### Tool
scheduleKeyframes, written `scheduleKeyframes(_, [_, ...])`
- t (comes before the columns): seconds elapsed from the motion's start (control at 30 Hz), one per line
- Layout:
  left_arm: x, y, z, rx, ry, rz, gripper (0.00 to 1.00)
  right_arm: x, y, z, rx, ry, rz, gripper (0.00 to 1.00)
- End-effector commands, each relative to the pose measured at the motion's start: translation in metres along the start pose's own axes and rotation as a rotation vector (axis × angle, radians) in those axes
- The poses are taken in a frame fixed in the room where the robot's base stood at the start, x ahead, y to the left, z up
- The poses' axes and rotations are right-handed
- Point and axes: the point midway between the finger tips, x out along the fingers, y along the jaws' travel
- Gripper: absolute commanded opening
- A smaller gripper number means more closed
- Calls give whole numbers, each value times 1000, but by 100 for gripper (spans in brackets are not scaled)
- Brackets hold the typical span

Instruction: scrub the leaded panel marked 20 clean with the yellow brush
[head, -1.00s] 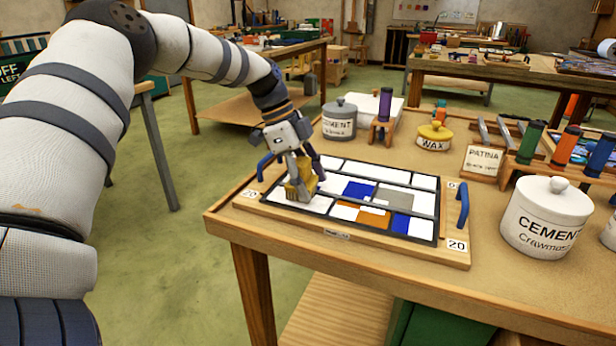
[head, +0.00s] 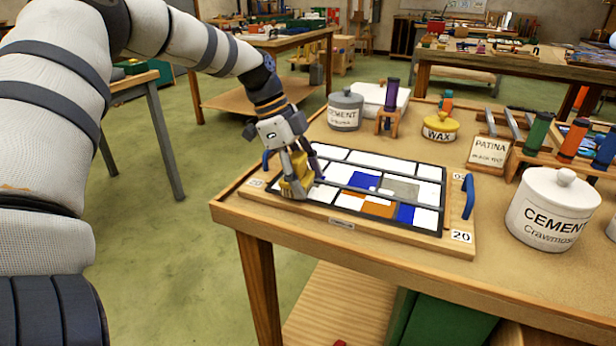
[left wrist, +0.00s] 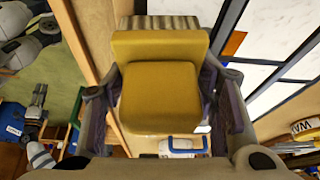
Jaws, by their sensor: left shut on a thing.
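The leaded panel (head: 378,183) lies flat in a wooden board marked 20 near the table's front left corner. It has white, blue, grey and orange panes between dark lead lines. My left gripper (head: 293,182) is shut on the yellow brush (head: 295,187), over the panel's left end. The brush also fills the middle of the left wrist view (left wrist: 158,95), between the two fingers, with its bristles at the top. Whether the bristles touch the glass is hard to tell. The panel (left wrist: 270,40) shows beside the brush there. My right gripper is not in view.
A blue handle (head: 468,196) stands up at the board's right end. A white cement jar (head: 552,212), a grey-lidded cement jar (head: 345,111), a yellow-lidded wax pot (head: 440,127) and a patina sign (head: 489,152) stand around the board.

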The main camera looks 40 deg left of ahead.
Motion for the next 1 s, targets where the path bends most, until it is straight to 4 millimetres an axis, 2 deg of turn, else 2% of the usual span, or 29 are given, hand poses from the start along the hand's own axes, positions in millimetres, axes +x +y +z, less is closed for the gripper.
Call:
scheduleKeyframes(0.13, [-5,-1,13,-1,0,-1,30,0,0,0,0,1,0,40])
scheduleKeyframes(0.47, [-6,-1,16,0,0,-1,30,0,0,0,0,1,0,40])
scheduleKeyframes(0.73, [-14,-3,36,0,0,-1,30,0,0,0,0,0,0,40])
scheduleKeyframes(1.0, [-13,-4,38,-1,-2,2,30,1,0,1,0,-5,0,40])
